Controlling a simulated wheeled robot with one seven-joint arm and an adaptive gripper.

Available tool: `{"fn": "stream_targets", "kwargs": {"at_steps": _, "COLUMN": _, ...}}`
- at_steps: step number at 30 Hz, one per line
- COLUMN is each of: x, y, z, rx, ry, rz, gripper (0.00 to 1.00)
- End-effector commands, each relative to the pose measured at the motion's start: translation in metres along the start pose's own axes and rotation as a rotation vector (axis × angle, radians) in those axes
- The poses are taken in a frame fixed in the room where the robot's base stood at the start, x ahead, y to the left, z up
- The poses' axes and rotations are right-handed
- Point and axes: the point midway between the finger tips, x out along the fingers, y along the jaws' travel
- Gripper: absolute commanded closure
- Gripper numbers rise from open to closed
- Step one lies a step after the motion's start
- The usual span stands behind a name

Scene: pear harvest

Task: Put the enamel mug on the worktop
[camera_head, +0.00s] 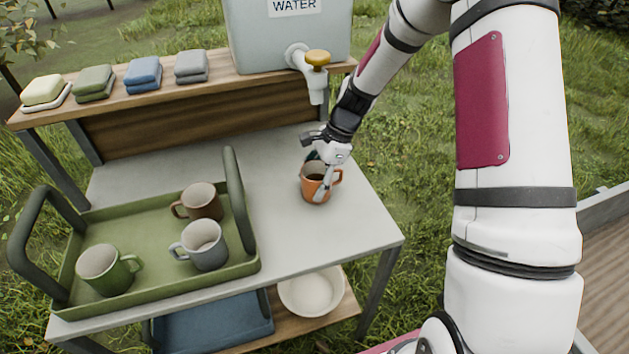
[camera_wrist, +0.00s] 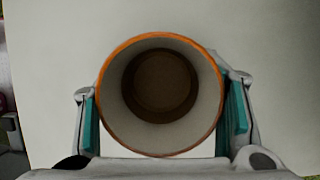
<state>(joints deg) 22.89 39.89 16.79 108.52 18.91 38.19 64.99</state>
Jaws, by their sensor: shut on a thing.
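An orange mug (camera_head: 314,183) with a pale inside and a dark brown bottom is upright at the right part of the light grey worktop (camera_head: 275,150). My gripper (camera_head: 325,174) is shut on it from above. In the wrist view my gripper (camera_wrist: 165,112) has its teal finger pads on opposite sides of the orange mug (camera_wrist: 160,146). I cannot tell whether its base touches the worktop or is just above it. The handle points right in the head view. The far finger is mostly hidden.
A green tray (camera_head: 160,287) on the left holds a brown mug (camera_head: 203,202), a grey mug (camera_head: 205,247) and a green mug (camera_head: 104,271). A water container (camera_head: 285,40) with a tap stands on the shelf behind. Worktop around the orange mug is clear.

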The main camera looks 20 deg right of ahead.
Motion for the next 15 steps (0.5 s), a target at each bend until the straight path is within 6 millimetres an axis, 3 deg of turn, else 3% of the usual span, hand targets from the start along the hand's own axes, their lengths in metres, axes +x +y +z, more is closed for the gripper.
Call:
{"fn": "stream_targets", "kwargs": {"at_steps": 5, "x": 0.0034, "y": -0.0001, "z": -0.0012, "rx": -0.001, "ry": 0.0, "rz": 0.0, "gripper": 0.72}}
{"fn": "stream_targets", "kwargs": {"at_steps": 6, "x": 0.0028, "y": 0.0001, "z": -0.001, "rx": -0.001, "ry": 0.0, "rz": 0.0, "gripper": 0.3}}
{"fn": "stream_targets", "kwargs": {"at_steps": 8, "x": 0.0026, "y": 0.0001, "z": -0.001, "rx": -0.001, "ry": 0.0, "rz": 0.0, "gripper": 0.19}}
{"fn": "stream_targets", "kwargs": {"at_steps": 15, "x": 0.0025, "y": 0.0001, "z": -0.0009, "rx": 0.0, "ry": 0.0, "rz": 0.0, "gripper": 0.19}}
